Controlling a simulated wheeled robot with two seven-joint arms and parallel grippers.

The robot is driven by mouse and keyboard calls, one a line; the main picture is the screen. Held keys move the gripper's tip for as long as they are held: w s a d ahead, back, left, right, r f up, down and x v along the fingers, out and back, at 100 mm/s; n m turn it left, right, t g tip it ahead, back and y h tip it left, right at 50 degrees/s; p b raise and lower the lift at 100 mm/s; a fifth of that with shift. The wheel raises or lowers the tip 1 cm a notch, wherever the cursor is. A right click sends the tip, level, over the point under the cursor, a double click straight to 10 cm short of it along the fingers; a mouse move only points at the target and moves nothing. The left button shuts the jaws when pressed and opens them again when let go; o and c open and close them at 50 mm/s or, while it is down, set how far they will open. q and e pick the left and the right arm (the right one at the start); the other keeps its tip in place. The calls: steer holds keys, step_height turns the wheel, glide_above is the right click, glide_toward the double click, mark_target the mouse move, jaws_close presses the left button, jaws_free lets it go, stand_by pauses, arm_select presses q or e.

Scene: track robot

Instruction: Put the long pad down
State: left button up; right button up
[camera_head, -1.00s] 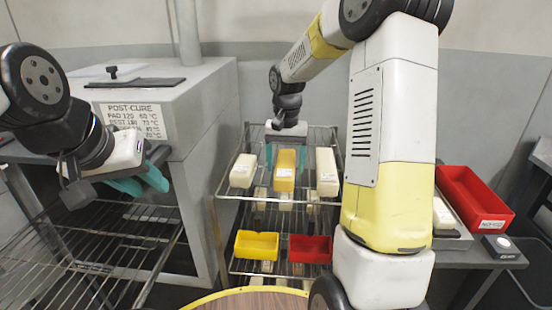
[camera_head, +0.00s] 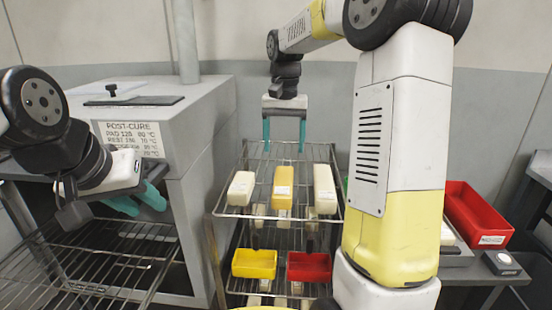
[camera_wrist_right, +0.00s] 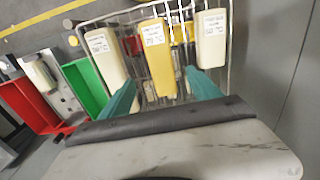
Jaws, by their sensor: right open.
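The yellow pad (camera_head: 283,187) lies lengthwise on the rack's top wire shelf, between a left cream pad (camera_head: 241,188) and a right cream pad (camera_head: 324,188). The frames do not settle which is the long pad. My right gripper (camera_head: 284,142) is open and empty, raised behind and above the yellow pad. In the right wrist view the yellow pad (camera_wrist_right: 158,55) shows beyond and between my open fingers (camera_wrist_right: 160,92), apart from them. Labels show on all three pads there. My left gripper (camera_head: 138,202) is at the left by the grey cabinet, its teal fingers apart with nothing between them.
A yellow bin (camera_head: 254,264) and a red bin (camera_head: 309,267) sit on a lower level of the wire rack (camera_head: 222,212). The grey post-cure cabinet (camera_head: 200,125) stands left. A red tray (camera_head: 478,215) lies on the right bench. My right arm hides part of the rack's right side.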

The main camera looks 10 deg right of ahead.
steer(key=s+a+r+n+t+y, duration=0.1)
steer(key=s+t, duration=0.5)
steer(key=s, duration=1.7)
steer(key=shift+s+a+n+y, duration=0.2)
steer(key=shift+a+n+y, duration=0.35)
steer(key=shift+n, duration=0.85)
